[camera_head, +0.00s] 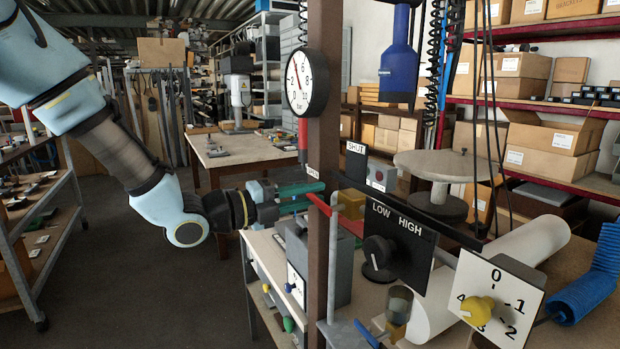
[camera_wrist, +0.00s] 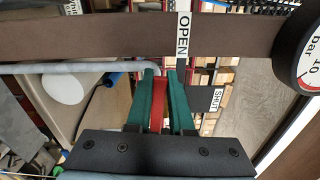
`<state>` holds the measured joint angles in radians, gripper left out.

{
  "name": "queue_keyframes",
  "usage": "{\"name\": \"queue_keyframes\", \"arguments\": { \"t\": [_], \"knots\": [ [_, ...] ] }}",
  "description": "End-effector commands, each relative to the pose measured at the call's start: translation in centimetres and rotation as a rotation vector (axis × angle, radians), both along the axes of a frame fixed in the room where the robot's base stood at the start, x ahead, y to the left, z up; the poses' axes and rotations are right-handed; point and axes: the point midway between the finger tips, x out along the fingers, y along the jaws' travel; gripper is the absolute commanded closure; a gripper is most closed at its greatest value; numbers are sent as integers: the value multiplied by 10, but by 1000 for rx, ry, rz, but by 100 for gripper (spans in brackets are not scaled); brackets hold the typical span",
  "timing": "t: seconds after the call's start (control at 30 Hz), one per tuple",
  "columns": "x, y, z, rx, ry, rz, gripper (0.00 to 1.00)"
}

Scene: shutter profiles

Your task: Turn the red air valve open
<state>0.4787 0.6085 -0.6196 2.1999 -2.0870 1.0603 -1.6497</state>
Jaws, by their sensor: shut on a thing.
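The red air valve shows as a red lever (camera_head: 343,219) beside the brown upright post (camera_head: 319,240) in the head view, and its red handle (camera_wrist: 159,103) is between my green fingers in the wrist view. My gripper (camera_head: 314,190) reaches in from the left and is shut on the red handle. An OPEN label (camera_wrist: 183,35) is on the post, just beyond my fingertips in the wrist view. A SHUT label (camera_head: 357,149) is on a dark plate behind the post; it also shows right of my fingers in the wrist view (camera_wrist: 216,99). The valve body is mostly hidden.
A round gauge (camera_head: 306,83) is fixed to the post above my gripper. A LOW/HIGH knob panel (camera_head: 398,243) and a yellow dial panel (camera_head: 497,303) stand to the right. A grey pipe (camera_wrist: 95,68) runs close to my fingertips. Floor at left is open.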

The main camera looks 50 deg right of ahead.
Motion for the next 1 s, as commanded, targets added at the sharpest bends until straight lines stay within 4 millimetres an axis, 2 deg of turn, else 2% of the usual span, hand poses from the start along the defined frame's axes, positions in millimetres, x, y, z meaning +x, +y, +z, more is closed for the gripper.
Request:
{"name": "queue_keyframes", "arguments": {
  "t": [0.3, 0.8, 0.83, 1.0],
  "knots": [
    [1, 0, -6, 35, 94, 3, 100],
    [1, 0, -8, 42, 107, 3, 100],
    [1, 0, -8, 42, 107, 3, 77],
    [1, 0, -8, 42, 106, 2, 58]
  ]
}}
